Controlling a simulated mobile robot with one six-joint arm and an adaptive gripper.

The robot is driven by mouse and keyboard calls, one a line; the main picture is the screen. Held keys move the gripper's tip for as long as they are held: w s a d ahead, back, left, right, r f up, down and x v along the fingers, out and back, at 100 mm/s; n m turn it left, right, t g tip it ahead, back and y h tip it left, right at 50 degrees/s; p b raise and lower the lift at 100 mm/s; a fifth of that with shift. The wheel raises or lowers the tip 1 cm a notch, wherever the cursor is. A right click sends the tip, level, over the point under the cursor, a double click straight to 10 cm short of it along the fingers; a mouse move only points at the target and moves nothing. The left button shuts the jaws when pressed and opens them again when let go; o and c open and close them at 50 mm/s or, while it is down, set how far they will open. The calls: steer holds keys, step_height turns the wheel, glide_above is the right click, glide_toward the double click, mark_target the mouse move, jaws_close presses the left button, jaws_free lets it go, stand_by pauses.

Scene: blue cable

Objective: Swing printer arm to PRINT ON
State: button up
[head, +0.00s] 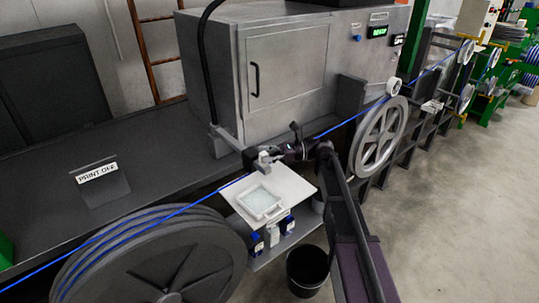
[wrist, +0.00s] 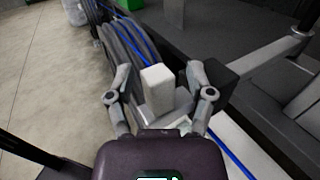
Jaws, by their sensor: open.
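The printer arm (wrist: 270,54) is a grey bar that runs from a pivot at upper right to a dark block (wrist: 218,80) in the wrist view. A pale upright block (wrist: 158,90), apparently on the printer head, stands between the fingers of my gripper (wrist: 158,84). The fingers are open, with visible gaps on both sides of the block. In the head view my gripper (head: 270,158) is at the blue cable (head: 205,200), above the white plate's back edge, and hides much of the printer head. The PRINT OFF sign (head: 97,172) stands on the dark bench at left.
A grey cabinet (head: 285,75) stands behind. A large cable reel (head: 165,262) is at front left and a spoked wheel (head: 378,140) at right. A white plate (head: 290,187) with a shallow tray is below my gripper. A black bucket (head: 308,270) stands on the floor.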

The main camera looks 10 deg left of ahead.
steer(key=shift+w+d, duration=0.1)
steer(key=v, duration=1.1)
steer(key=shift+d, duration=0.35)
steer(key=shift+w, duration=0.1)
steer(key=s+d+f+n+t+h+b, duration=0.3)
steer(key=s+f+n+h, duration=0.45)
steer(key=f, duration=0.85)
steer(key=s+d+f+n+t+h+b, duration=0.1)
steer(key=s+d+f+n+h, duration=0.2)
steer(key=s+d+f+h, duration=0.1)
steer(key=s+d+f+n+t+h+b, duration=0.1)
steer(key=s+d+f+n+h+b, duration=0.1)
steer(key=s+d+f+n+h, duration=0.2)
steer(key=s+d+h, duration=0.2)
steer(key=s+d, duration=0.2)
steer(key=d, duration=0.1)
steer(key=shift+s+f, duration=0.15)
steer(key=shift+f, duration=0.15)
